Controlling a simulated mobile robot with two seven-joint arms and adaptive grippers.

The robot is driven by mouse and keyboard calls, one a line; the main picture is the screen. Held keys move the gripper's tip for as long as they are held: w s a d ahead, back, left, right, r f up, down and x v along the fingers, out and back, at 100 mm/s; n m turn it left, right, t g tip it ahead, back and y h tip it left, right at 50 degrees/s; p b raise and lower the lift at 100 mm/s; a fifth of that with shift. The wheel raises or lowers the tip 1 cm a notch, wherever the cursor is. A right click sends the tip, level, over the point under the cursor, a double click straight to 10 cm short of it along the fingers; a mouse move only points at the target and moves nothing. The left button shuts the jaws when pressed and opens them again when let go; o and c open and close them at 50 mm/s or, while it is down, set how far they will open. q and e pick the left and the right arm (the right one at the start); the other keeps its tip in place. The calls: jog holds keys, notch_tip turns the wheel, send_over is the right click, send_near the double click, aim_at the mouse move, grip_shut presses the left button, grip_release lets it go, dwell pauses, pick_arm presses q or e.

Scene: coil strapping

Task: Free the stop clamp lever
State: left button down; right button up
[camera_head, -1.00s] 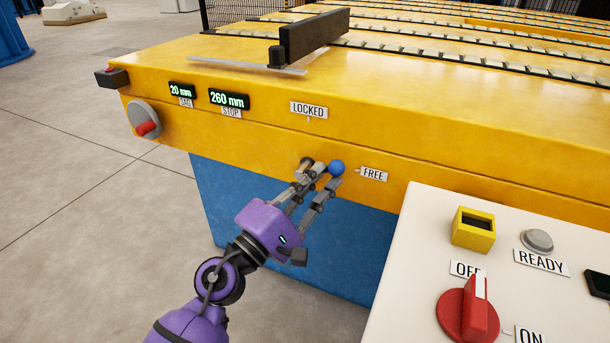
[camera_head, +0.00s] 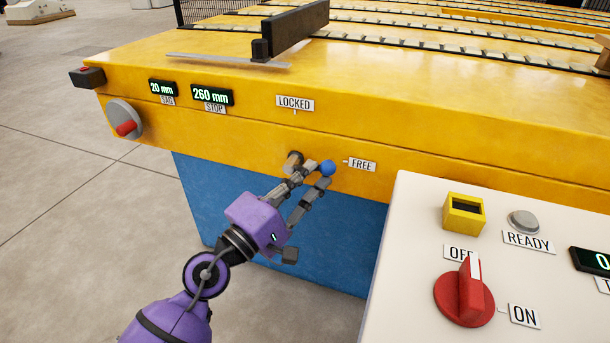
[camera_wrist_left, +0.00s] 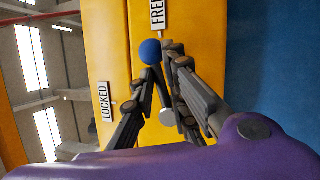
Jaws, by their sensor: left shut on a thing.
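The stop clamp lever has a blue ball knob (camera_head: 327,168) and a round pivot (camera_head: 294,160) on the yellow front face. The lever points right, towards the FREE label (camera_head: 362,164); the LOCKED label (camera_head: 295,103) is above the pivot. My left gripper (camera_head: 323,174) is shut on the lever by its knob. In the left wrist view the blue knob (camera_wrist_left: 151,52) shows at the fingertips (camera_wrist_left: 158,62), with the dark lever arm between the fingers. The fingers partly hide the lever in the head view. My right gripper is not in view.
A white control panel (camera_head: 410,235) with a red OFF/ON knob (camera_head: 465,297) stands at the lower right. A stop bar (camera_head: 308,25) is on the yellow table top. The displays read SAG 20 mm (camera_head: 163,87) and STOP 260 mm (camera_head: 213,95). A red-knobbed wheel (camera_head: 125,121) is at left.

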pick_arm(q)
jog(key=shift+a, duration=0.15)
dwell(0.4)
jog(key=c, duration=1.7)
grip_release()
jog(key=v, duration=1.2)
